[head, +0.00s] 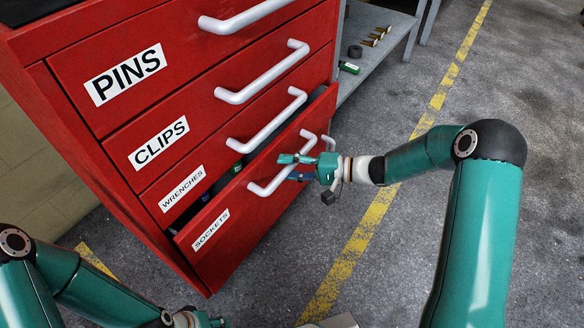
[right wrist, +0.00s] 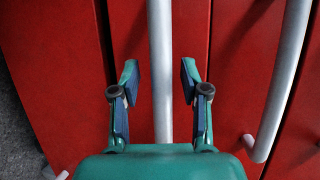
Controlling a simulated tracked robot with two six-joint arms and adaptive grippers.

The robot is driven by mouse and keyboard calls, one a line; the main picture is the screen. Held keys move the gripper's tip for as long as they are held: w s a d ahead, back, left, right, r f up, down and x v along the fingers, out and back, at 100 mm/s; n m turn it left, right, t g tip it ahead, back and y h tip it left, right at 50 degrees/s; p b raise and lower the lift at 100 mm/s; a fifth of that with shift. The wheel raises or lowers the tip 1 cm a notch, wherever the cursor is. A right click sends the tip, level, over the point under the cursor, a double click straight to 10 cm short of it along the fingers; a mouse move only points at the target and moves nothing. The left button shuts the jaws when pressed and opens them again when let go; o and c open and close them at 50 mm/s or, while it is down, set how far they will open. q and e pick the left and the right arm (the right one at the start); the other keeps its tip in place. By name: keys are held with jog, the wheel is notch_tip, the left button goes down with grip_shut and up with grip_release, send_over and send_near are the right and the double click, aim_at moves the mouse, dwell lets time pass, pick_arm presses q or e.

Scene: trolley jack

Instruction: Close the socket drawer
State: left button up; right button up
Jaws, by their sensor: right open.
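The socket drawer (head: 240,215), labelled SOCKETS, is the lowest labelled drawer of the red cabinet. It stands partly out, with a dark gap above its front and some contents showing. Its pale bar handle (head: 265,188) is at my right gripper (head: 288,168). In the right wrist view my right gripper (right wrist: 160,78) is open, and the handle bar (right wrist: 160,50) runs between its fingers with space on both sides. My left gripper (head: 205,320) shows only in part at the bottom edge; its fingers are too cut off to tell their state.
The PINS (head: 190,65), CLIPS (head: 200,120) and WRENCHES (head: 205,162) drawers above look shut. The wrench drawer's handle (right wrist: 288,80) shows at right in the wrist view. A grey shelf (head: 385,45) with small items stands behind. The floor to the right is clear.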

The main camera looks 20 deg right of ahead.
jog(key=shift+a, duration=0.15)
grip_shut()
pick_arm(q)
jog(key=shift+f, duration=0.1)
pick_arm(e)
jog(key=shift+w+f, duration=0.1)
jog(key=shift+w, duration=0.05)
